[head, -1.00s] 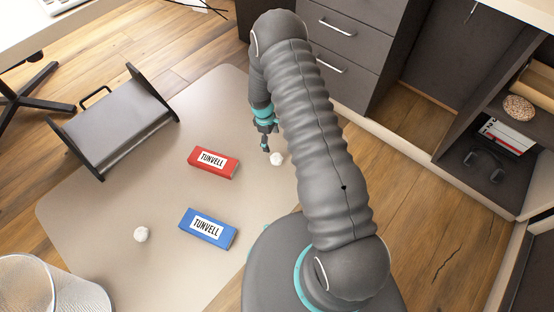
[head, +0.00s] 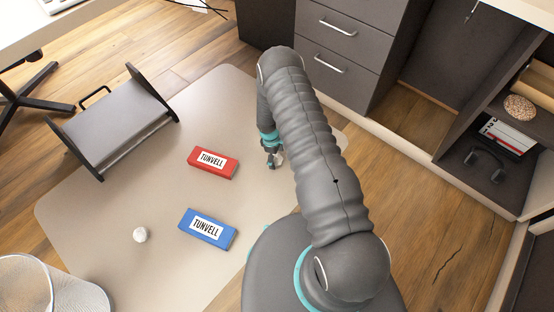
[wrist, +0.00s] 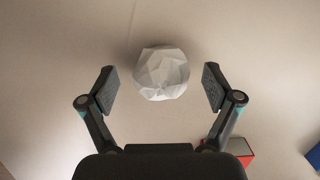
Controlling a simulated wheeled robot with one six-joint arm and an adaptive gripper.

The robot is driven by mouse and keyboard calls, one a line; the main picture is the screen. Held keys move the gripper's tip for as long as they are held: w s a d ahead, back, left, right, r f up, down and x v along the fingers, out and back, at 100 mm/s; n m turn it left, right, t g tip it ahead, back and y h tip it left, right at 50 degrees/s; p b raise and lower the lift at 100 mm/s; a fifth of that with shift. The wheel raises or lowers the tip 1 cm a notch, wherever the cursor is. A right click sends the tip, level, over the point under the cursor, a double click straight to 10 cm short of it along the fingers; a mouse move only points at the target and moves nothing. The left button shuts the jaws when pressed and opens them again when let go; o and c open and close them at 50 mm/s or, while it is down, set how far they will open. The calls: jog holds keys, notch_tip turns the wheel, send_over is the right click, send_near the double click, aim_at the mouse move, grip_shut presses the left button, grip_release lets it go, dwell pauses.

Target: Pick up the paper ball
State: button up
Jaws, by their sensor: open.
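In the wrist view a white crumpled paper ball (wrist: 161,73) lies on the beige mat. My gripper (wrist: 160,88) is open, with one finger pad on each side of the ball and a gap on both sides. The ball sits at the level of the pads and slightly beyond them. A second white paper ball (head: 140,234) lies on the mat at the lower left.
A red box (head: 213,162) and a blue box (head: 207,228) lie on the mat (head: 150,190). A wire basket (head: 50,290) stands at the lower left, a grey footrest (head: 115,122) at the upper left. Drawers (head: 335,65) and a shelf (head: 500,150) stand behind and right.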

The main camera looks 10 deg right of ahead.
jog(key=shift+f, duration=0.55)
jog(key=c, duration=0.8)
jog(key=shift+r, duration=0.1)
jog(key=shift+c, duration=0.2)
